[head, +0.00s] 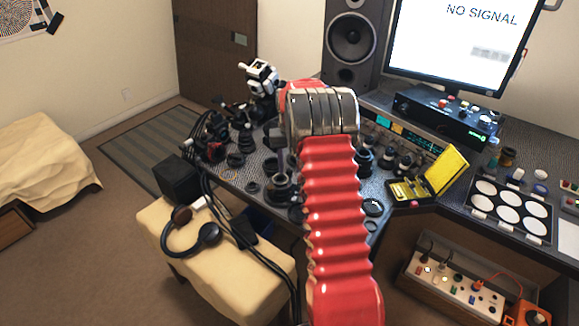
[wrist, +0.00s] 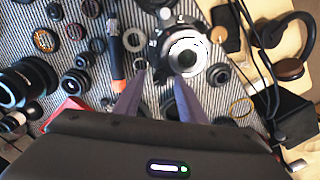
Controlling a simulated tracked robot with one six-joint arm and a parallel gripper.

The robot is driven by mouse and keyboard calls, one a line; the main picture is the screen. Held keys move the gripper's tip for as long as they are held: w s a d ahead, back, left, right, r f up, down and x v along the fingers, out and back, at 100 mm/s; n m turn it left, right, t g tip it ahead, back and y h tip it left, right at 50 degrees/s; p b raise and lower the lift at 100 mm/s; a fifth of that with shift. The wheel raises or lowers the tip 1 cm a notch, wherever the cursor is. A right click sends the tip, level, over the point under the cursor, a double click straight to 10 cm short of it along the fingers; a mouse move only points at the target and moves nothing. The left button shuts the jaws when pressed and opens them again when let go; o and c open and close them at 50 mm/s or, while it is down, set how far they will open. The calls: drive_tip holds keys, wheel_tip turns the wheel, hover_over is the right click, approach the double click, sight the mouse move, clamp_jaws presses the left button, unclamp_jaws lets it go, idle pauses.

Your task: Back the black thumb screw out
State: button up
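My gripper (wrist: 159,76) shows in the wrist view with its two grey-purple fingers apart and nothing visible between the tips. Just beyond the fingertips, slightly right, stands a lens assembly (wrist: 184,58) with a bright silver ring and a dark centre. In the head view my red arm covers the gripper, and a dark lens part (head: 283,189) shows on the bench left of the arm.
Several lenses and rings crowd the left. Headphones (wrist: 290,68) lie on the beige stool at right. In the head view an open yellow case (head: 446,172) sits right of my arm.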

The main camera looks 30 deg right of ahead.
sight(289, 169)
wheel_tip(289, 169, up, 14)
drive_tip(key=shift+f, duration=0.25)
idle(0.3)
drive_tip(key=s+a+r+n+t, duration=0.1)
drive_tip(key=s+a+r, duration=0.55)
drive_tip(key=a, duration=0.25)
drive_tip(key=s+a+r+n+t, duration=0.2)
drive_tip(key=s+a+r, duration=0.4)
drive_tip(key=a+r, duration=0.3)
drive_tip(key=s+a+f+n+t, duration=0.1)
drive_tip(key=s+a, duration=0.3)
drive_tip(key=s, duration=0.3)
drive_tip(key=s+a+f+n, duration=0.1)
drive_tip(key=s+a+f, duration=0.1)
drive_tip(key=s+a, duration=0.2)
drive_tip(key=s+a+f+t, duration=0.1)
drive_tip(key=s+a, duration=0.3)
drive_tip(key=s, duration=0.6)
drive_tip(key=shift+f+n+t, duration=0.3)
drive_tip(key=shift+f+n, duration=0.1)
drive_tip(key=shift+f, duration=0.35)
